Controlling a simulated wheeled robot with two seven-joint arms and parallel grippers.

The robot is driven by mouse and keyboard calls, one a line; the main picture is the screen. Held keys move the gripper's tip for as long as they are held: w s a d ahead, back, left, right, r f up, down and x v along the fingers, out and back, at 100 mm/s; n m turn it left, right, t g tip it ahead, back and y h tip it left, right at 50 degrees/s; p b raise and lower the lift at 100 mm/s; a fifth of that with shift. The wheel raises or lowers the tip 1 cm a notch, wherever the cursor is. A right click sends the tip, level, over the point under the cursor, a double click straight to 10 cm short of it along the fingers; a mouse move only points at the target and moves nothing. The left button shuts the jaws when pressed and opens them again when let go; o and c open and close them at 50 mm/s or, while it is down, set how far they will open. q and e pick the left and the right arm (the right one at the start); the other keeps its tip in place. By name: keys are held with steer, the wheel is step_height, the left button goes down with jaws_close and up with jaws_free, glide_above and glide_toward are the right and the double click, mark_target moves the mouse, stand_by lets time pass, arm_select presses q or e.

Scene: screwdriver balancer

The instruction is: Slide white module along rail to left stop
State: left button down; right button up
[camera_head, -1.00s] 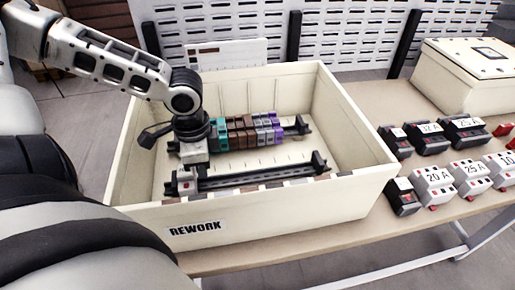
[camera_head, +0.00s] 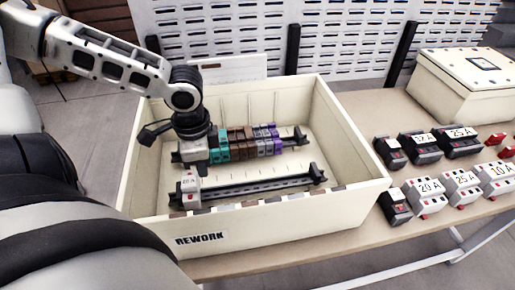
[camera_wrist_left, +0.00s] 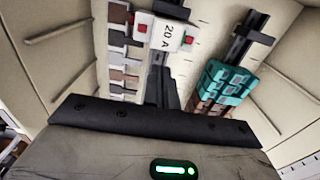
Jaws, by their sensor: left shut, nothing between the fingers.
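The white module (camera_head: 190,183), marked 20 A, sits on the front rail (camera_head: 255,187) near its left end. In the left wrist view the module (camera_wrist_left: 162,32) shows with red spots, close to a dark piece at the rail end; whether it touches the left stop I cannot tell. My left gripper (camera_head: 193,152) hangs over the left part of the bin, just behind and above the module. Its dark fingers (camera_wrist_left: 160,88) are shut and empty, apart from the module in the wrist view. My right gripper is not in view.
The cream REWORK bin (camera_head: 290,222) has walls around both rails. A back rail carries teal (camera_head: 218,148), brown and purple blocks close to my left gripper. Several breakers (camera_head: 425,195) and a cream box (camera_head: 465,85) stand on the table at right.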

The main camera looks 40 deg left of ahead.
arm_select(q)
step_height(320, 180, up, 16)
steer(key=p, duration=0.1)
steer(key=shift+w+d+r, duration=0.15)
steer(key=shift+w+d, duration=0.05)
steer(key=shift+w, duration=0.05)
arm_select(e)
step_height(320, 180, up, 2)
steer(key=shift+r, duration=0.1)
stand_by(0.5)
